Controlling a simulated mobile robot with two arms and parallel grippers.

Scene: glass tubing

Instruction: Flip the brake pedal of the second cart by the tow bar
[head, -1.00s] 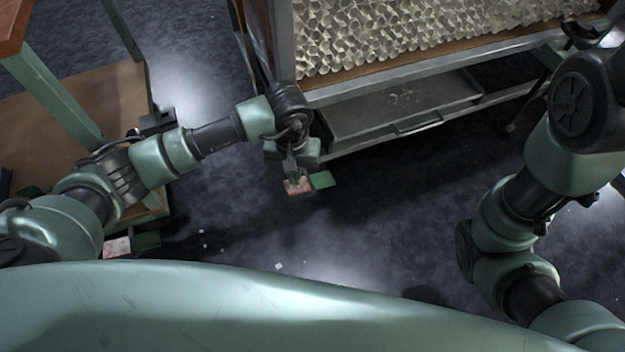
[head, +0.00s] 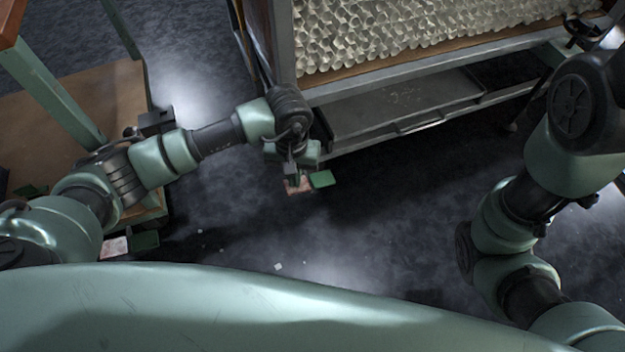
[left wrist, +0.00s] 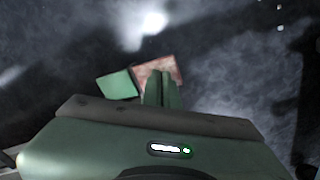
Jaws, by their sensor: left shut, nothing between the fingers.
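The cart with glass tubing (head: 400,35) stands at the top right in the head view. By its near left corner, low over the floor, are a red pedal plate (head: 304,187) and a green pedal plate (head: 321,179) side by side. My left gripper (head: 292,178) is shut and empty, pointing down at the red plate and partly hiding it. In the left wrist view the shut fingers (left wrist: 162,88) overlap the red plate (left wrist: 172,69), with the green plate (left wrist: 118,84) to their left. I cannot tell whether they touch. No tow bar can be made out. My right gripper is out of view.
A second cart with a brown deck (head: 105,95) stands at the left, with its own red plate (head: 115,247) and green plate (head: 146,240) low at its near corner. A grey tray (head: 400,108) sits under the tubing. Dark floor (head: 380,220) lies open in front.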

